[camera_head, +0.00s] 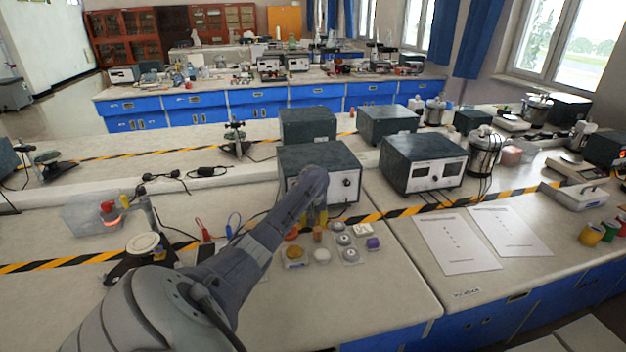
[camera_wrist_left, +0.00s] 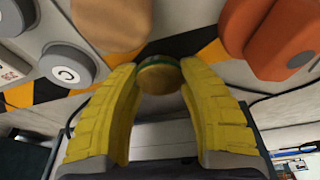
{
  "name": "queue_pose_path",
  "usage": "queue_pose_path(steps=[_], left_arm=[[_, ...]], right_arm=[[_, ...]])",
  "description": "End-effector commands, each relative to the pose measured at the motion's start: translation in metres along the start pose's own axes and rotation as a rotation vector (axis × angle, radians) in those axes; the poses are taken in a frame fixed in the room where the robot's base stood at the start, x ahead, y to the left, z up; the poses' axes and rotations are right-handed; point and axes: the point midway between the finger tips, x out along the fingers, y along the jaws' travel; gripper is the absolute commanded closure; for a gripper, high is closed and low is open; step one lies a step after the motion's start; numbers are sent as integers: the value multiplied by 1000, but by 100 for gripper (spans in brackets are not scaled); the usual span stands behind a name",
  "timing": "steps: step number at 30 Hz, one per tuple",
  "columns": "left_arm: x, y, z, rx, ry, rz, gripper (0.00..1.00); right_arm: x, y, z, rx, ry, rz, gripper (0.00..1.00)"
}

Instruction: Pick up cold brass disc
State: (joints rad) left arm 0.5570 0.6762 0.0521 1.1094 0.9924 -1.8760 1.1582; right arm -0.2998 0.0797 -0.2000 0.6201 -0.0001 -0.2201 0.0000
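The brass disc (camera_wrist_left: 160,75) is a small gold-brown round piece with a dark green edge. In the left wrist view it sits between the fingertips, with a yellow pad touching it on each side. My left gripper (camera_wrist_left: 160,68) looks shut on it. In the head view the left gripper (camera_head: 317,219) points down in front of a dark instrument box, and the small brown-gold piece (camera_head: 318,234) shows at its fingertips. Whether the disc touches the bench cannot be told. My right gripper is in neither view.
Grey round weights (camera_head: 349,254), a purple block (camera_head: 373,243), a white round piece (camera_head: 322,255) and a gold round piece (camera_head: 294,252) lie close by. Instrument boxes (camera_head: 424,163) stand behind. Paper sheets (camera_head: 457,244) lie right. The bench front is clear.

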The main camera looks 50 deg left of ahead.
Motion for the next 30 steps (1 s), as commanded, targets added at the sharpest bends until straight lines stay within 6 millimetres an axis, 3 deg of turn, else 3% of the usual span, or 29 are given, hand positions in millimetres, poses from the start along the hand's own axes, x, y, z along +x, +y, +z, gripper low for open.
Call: queue_pose_path(steps=[1, 7, 19, 23, 30], left_arm=[[0, 0, 0, 0, 0, 0, 77], [0, 0, 0, 0, -1, 0, 100], [-8, 0, -2, -1, 1, 1, 100], [-25, 1, -8, 0, 3, 2, 100], [-82, 1, -24, -1, 6, 4, 100]], right_arm=[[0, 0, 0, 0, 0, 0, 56], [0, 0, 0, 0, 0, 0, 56], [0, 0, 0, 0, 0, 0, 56], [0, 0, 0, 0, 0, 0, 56], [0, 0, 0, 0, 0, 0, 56]])
